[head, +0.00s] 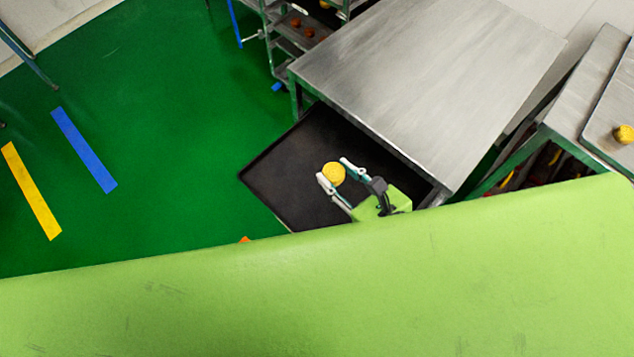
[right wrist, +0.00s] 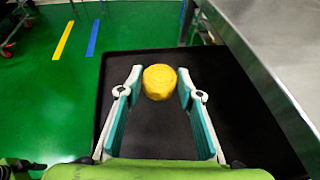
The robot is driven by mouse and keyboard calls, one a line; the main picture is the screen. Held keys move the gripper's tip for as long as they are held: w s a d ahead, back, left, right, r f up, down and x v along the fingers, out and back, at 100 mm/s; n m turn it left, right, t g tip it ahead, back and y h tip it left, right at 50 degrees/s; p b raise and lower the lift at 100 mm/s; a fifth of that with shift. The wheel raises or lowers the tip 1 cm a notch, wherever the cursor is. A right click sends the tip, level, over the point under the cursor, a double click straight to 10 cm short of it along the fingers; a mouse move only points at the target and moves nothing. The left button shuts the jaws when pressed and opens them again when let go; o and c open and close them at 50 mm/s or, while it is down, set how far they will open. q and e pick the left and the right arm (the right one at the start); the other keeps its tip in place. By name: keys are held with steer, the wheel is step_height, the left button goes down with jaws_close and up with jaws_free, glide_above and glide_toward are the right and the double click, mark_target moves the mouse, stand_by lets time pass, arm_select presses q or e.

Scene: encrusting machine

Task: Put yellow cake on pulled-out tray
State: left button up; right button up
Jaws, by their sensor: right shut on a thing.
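The yellow cake (head: 334,174) is round and sits between the fingertips of my right gripper (head: 342,173), which is shut on it. In the right wrist view the cake (right wrist: 160,82) shows between the two fingers of the right gripper (right wrist: 160,84). The pulled-out tray (head: 285,165) is black and sticks out from under a metal table. The gripper and cake are over the tray; I cannot tell whether the cake touches it. The tray (right wrist: 150,135) fills much of the right wrist view and its visible surface is empty. My left gripper is not in view.
The metal table (head: 430,70) overhangs the tray's inner side. A rack (head: 285,40) with trays of small brown pieces stands at the back. Another yellow cake (head: 624,134) lies on a metal surface at the right. Green floor (head: 170,150) at left is open.

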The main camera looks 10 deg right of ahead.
steer(key=w+a+f, duration=0.3)
steer(key=w+a, duration=0.3)
glide_above(293, 176)
steer(key=f, duration=0.5)
steer(key=shift+s+d+f, duration=0.25)
steer(key=shift+s+f, duration=0.05)
steer(key=shift+w+a+f+b, duration=0.25)
steer(key=shift+a+f+b, duration=0.1)
steer(key=shift+f, duration=0.1)
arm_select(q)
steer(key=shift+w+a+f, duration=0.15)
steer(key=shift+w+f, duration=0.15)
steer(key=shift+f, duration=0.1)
arm_select(e)
steer(key=shift+f, duration=1.6)
steer(key=o, duration=1.1)
